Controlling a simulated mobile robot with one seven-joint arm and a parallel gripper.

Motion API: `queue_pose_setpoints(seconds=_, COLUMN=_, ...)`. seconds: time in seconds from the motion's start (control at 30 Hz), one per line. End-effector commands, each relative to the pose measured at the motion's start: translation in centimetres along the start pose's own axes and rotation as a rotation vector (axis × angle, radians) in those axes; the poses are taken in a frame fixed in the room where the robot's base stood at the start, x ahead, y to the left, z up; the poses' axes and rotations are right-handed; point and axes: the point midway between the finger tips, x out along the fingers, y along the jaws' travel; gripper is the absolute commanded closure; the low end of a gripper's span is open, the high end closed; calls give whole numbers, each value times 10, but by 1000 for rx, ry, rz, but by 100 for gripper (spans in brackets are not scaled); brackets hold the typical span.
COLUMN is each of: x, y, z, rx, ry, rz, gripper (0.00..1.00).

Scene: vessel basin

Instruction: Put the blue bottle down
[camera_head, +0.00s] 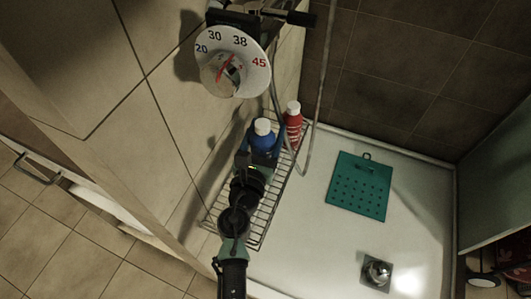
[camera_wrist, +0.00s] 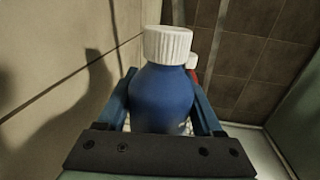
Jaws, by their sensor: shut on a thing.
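The blue bottle (camera_head: 262,139) with a white cap is upright over the wire rack (camera_head: 256,226) on the wall. In the wrist view the blue bottle (camera_wrist: 162,97) fills the middle, between the two fingers. My gripper (camera_head: 259,157) is shut on it; its fingers also show in the wrist view (camera_wrist: 163,112). The bottle's base is hidden, so I cannot tell whether it touches the rack.
A red bottle (camera_head: 293,124) with a white cap stands just behind the blue one, at the rack's far end. A dial (camera_head: 233,62) and a hose (camera_head: 318,95) are above. A teal mat (camera_head: 359,186) and a drain (camera_head: 376,272) are on the white shower floor.

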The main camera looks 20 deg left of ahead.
Motion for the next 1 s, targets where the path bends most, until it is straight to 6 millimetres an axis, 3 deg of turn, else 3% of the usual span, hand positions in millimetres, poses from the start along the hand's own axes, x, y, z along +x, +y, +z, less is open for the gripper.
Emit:
queue_pose_setpoints(seconds=0.5, x=0, y=1, z=-47, rx=0, ry=-2, rz=1, gripper=100)
queue_pose_setpoints(seconds=0.87, x=0, y=0, z=-49, rx=0, ry=-2, rz=0, gripper=100)
queue_pose_setpoints(seconds=0.9, x=0, y=0, z=-49, rx=0, ry=-1, rz=0, gripper=29)
queue_pose_setpoints(seconds=1.0, x=0, y=0, z=-48, rx=0, ry=0, rz=0, gripper=10)
